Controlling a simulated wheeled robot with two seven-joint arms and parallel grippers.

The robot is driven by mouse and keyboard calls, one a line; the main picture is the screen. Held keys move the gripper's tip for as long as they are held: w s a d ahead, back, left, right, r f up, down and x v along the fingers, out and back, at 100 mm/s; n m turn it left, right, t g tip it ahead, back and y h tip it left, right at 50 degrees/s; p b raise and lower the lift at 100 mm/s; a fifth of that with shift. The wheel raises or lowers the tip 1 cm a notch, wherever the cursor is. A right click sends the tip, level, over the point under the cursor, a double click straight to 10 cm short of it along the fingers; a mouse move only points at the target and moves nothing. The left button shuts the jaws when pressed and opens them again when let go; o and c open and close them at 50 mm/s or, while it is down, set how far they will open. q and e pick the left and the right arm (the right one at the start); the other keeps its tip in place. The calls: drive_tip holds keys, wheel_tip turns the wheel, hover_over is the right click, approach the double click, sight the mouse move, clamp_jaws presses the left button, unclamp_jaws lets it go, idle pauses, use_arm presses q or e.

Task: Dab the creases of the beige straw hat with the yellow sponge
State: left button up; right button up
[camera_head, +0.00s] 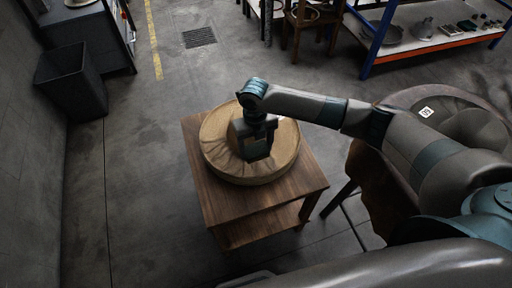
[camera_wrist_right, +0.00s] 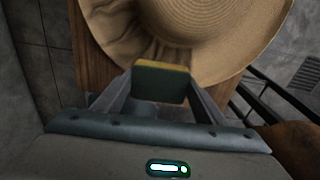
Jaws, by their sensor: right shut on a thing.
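The beige straw hat (camera_head: 222,159) lies on a small wooden table, and creases show in its brim on the left side. It also fills the upper part of the right wrist view (camera_wrist_right: 215,45), with its round crown at the top. My right gripper (camera_head: 254,150) is over the hat, pointing down. In the right wrist view its fingers are shut on the yellow sponge (camera_wrist_right: 162,66), which has a dark green side facing the camera and a thin yellow edge by the hat. I cannot tell whether the sponge touches the brim. My left gripper is not in view.
The wooden table (camera_head: 225,207) stands on open grey floor. A dark bin (camera_head: 72,82) is at the far left. A shelf with blue posts (camera_head: 385,35) is at the back right. A large round dark item (camera_head: 465,125) is at the right, partly behind my arm.

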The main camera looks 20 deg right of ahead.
drive_tip(key=shift+r+p, duration=2.45)
drive_tip(key=shift+r, duration=0.65)
drive_tip(key=shift+r+m, duration=0.55)
drive_tip(key=shift+m, duration=0.65)
